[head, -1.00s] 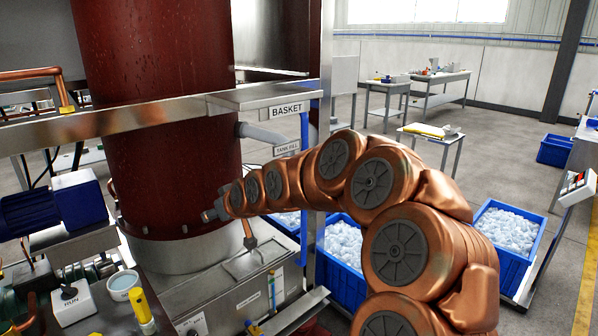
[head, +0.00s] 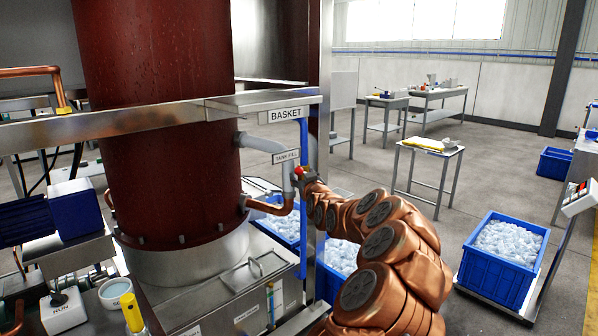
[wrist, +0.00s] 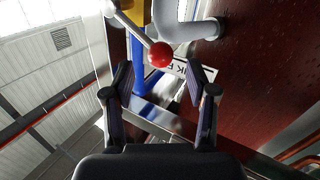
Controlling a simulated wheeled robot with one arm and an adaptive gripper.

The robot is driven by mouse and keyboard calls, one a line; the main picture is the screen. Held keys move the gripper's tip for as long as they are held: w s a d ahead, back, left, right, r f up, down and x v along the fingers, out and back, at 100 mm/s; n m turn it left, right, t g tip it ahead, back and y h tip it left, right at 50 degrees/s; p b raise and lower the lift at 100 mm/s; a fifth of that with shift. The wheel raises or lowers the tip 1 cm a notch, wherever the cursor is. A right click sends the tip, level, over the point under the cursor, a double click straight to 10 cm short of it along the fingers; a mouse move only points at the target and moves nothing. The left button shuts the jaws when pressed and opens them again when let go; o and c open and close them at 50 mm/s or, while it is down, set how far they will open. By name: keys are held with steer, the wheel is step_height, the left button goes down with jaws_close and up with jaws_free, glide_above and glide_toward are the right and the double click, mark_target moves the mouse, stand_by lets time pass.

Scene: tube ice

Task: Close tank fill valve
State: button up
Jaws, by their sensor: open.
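The tank fill valve shows in the wrist view as a yellow body (wrist: 137,12) with a pale lever (wrist: 133,27) ending in a red ball knob (wrist: 159,55). The lever slants down and right in that picture. In the head view the red knob (head: 299,171) shows beside the TANK FILL sign (head: 286,157), right at the tip of my arm. My gripper (wrist: 160,80) is open, one finger on each side of the picture. The knob appears just beyond and between the fingertips, with nothing visibly gripped. In the head view my gripper's fingers are too small to make out.
The dark red tank (head: 165,140) stands left of the valve, with a grey pipe (head: 262,143) and a copper pipe (head: 270,207). A steel rail (head: 150,113) crosses in front. A blue upright pipe (head: 303,240) runs close by. Blue ice crates (head: 497,278) stand on the floor right.

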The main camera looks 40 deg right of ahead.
mark_target(301, 172)
steer(key=x, duration=0.3)
steer(key=shift+a+p, duration=0.15)
steer(key=shift+p, duration=0.2)
steer(key=shift+w+d+r, duration=0.1)
steer(key=shift+w+d, duration=0.3)
steer(key=shift+w, duration=0.05)
steer(key=shift+w+d+p, duration=0.2)
steer(key=shift+w+p, duration=0.1)
steer(key=shift+w, duration=0.25)
jaws_close()
